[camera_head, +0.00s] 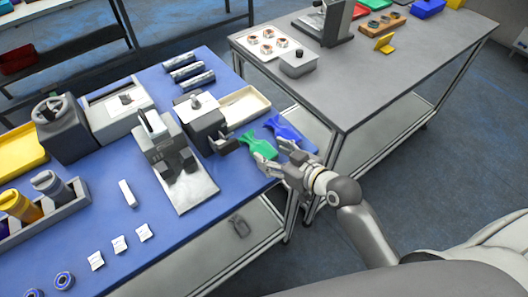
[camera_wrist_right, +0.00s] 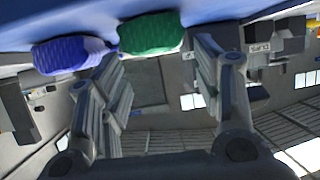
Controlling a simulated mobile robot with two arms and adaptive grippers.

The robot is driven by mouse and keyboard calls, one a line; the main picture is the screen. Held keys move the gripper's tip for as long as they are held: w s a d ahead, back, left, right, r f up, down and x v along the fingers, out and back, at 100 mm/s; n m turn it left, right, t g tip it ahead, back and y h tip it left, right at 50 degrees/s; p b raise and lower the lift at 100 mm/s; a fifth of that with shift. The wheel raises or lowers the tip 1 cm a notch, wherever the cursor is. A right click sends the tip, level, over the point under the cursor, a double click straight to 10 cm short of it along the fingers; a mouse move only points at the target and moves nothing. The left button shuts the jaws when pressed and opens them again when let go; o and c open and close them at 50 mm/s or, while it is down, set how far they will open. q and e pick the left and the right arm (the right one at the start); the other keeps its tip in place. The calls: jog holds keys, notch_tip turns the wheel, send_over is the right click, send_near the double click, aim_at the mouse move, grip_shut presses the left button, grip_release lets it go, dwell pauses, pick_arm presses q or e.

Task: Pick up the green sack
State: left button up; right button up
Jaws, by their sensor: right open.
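The green sack (camera_head: 262,147) lies on the right edge of the blue table, between a dark device and my right gripper (camera_head: 269,155). In the wrist view the green sack (camera_wrist_right: 150,33) shows ahead, between the spread fingers of the right gripper (camera_wrist_right: 154,52). The fingers are open with nothing held. In the head view the fingertips are close beside the sack's near end; whether they touch it cannot be told. My left gripper is not in view.
A blue sack (camera_head: 281,127) lies right next to the green one, also in the wrist view (camera_wrist_right: 68,53). A dark device (camera_head: 205,122) with a white top stands left of the green sack. A beige tray (camera_head: 245,104) lies behind. A grey table (camera_head: 370,75) stands beyond a gap.

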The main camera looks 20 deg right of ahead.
aim_at(262, 148)
jog(key=shift+w+a+f+p, duration=0.2)
jog(key=shift+w+p, duration=0.1)
jog(key=shift+w, duration=0.25)
jog(key=shift+p+x, duration=0.5)
jog(key=shift+x, duration=1.55)
jog(key=shift+d+f, duration=0.1)
jog(key=shift+c, duration=0.4)
jog(key=c, duration=0.8)
